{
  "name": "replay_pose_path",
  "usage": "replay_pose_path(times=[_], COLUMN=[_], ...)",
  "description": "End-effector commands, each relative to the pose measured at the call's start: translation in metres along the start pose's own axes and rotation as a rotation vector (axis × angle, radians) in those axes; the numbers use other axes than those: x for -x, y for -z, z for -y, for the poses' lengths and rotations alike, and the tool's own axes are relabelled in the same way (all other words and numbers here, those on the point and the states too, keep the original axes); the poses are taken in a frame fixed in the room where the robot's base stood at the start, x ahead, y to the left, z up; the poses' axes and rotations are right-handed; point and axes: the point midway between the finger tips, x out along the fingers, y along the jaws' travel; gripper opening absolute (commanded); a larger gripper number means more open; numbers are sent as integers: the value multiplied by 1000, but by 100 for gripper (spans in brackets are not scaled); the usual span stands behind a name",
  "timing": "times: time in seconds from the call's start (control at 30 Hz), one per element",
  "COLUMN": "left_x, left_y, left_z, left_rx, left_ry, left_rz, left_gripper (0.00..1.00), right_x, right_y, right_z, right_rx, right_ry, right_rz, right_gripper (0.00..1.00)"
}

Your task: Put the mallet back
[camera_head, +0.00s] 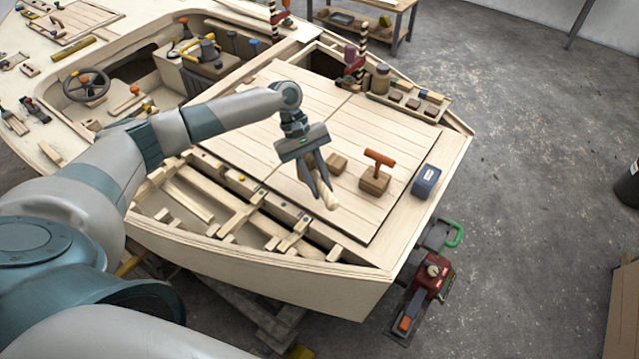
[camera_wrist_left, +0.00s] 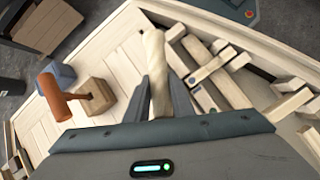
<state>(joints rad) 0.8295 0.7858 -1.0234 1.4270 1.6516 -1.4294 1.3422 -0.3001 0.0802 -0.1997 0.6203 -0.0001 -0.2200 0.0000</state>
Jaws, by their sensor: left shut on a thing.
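The mallet (camera_head: 379,158), with an orange-brown head on a short shaft, stands upright at a wooden block (camera_head: 374,182) on the plank deck. The mallet (camera_wrist_left: 52,97) and block (camera_wrist_left: 97,96) also show in the left wrist view. My left gripper (camera_head: 321,188) is left of the mallet and apart from it. It is shut on a pale, stick-like piece (camera_head: 330,200), which shows between the fingers in the left wrist view (camera_wrist_left: 155,65). What this piece is I cannot tell. My right gripper is not in view.
A second small wooden block (camera_head: 337,163) lies just behind the left gripper. A dark blue box (camera_head: 427,181) sits at the deck's right edge. Open framed bays (camera_head: 225,210) lie in front and to the left. The planked deck (camera_head: 310,105) behind is mostly clear.

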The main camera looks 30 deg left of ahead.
Motion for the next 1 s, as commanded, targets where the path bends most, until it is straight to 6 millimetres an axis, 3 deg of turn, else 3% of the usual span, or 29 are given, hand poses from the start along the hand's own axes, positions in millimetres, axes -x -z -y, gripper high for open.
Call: replay_pose_path(times=[0.03, 0.4, 1.0], left_x=[-7, -32, -45], left_y=[5, 20, 28], left_z=[1, 5, 7], left_rx=[-1, -1, -1], left_ry=[-1, -1, -1], left_rz=[-1, -2, 0], left_gripper=[0, 0, 0], right_x=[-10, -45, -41], right_y=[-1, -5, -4], right_z=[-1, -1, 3], right_rx=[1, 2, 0], right_ry=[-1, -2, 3], right_rz=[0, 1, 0], right_gripper=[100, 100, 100])
